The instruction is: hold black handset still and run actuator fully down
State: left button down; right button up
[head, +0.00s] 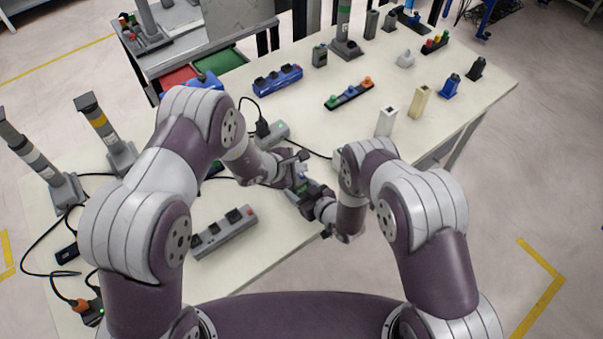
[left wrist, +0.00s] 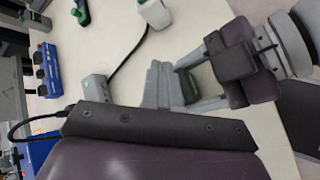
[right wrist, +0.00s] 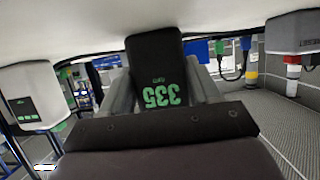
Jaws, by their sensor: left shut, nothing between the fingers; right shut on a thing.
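The black handset (right wrist: 158,75) shows in the right wrist view with green digits 335, upside down in the picture, between the fingers of my right gripper (right wrist: 165,90). In the head view my right gripper (head: 308,195) is near the table's front edge, and the handset is mostly hidden by the grippers. My left gripper (head: 298,172) is shut and empty, close to the handset; I cannot tell whether it touches it. It also shows in the left wrist view (left wrist: 165,85). Column-like actuators (head: 112,138) stand at the left; I cannot tell which belongs to the handset.
A grey switch box (head: 224,232) lies at the front. A blue switch box (head: 278,79) and a light bar (head: 349,93) stand farther back. A pale post (head: 386,121) and a tan post (head: 419,101) stand to the right. Cables cross the left tabletop.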

pick_arm(q)
jog(key=shift+f, duration=0.15)
dwell(0.5)
jog(key=shift+f, duration=0.3)
jog(key=shift+f, duration=0.45)
dwell(2.0)
jog(key=shift+r, duration=0.15)
dwell(1.0)
jog(key=shift+r, duration=0.75)
notch_tip(320, 180, up, 5)
dwell(0.4)
dwell(0.4)
